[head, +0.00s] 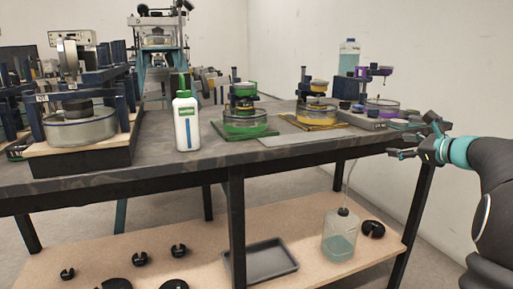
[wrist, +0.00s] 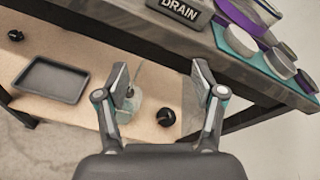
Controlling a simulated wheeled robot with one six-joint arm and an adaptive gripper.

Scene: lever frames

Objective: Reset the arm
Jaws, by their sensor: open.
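My gripper (head: 408,144) is at the right end of the bench in the head view, just off its front edge, with my arm reaching in from the right. In the wrist view my gripper (wrist: 162,85) has its two fingers spread wide apart. It is open, with nothing held between the fingers. Below and beyond the fingers, the lower shelf and a clear bottle (wrist: 128,105) show. The bottle (head: 340,236) stands on the lower shelf in the head view.
The dark bench top (head: 190,163) holds a white bottle (head: 187,122), a green device (head: 243,112), a yellow device (head: 316,107) and a purple device (head: 376,95). A block marked DRAIN (wrist: 181,10) is near the bench edge. A grey tray (head: 262,262) and black weights lie on the shelf.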

